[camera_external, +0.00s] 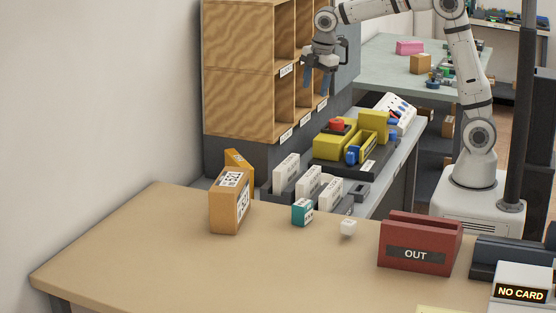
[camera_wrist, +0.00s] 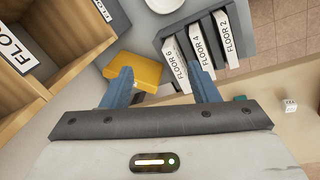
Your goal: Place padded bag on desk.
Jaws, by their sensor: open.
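A flat yellow-orange package, probably the padded bag (camera_wrist: 148,70), lies below my gripper in the wrist view, close to the left finger. In the external view an orange package (camera_external: 238,158), likely the same one, shows partly behind a labelled orange box. My gripper (camera_external: 318,82) is raised in front of the wooden pigeonholes, apart from the package. In the wrist view its two blue fingers (camera_wrist: 162,66) are spread with nothing held between them. The tan desk (camera_external: 130,245) fills the foreground of the external view.
An orange labelled box (camera_external: 229,203), a teal box (camera_external: 302,211), a white cube (camera_external: 348,227) and a red OUT tray (camera_external: 415,252) stand on the desk. White FLOOR-labelled dividers (camera_external: 310,184) stand behind. Wooden pigeonholes (camera_external: 238,100) rise at left. The desk's left front is clear.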

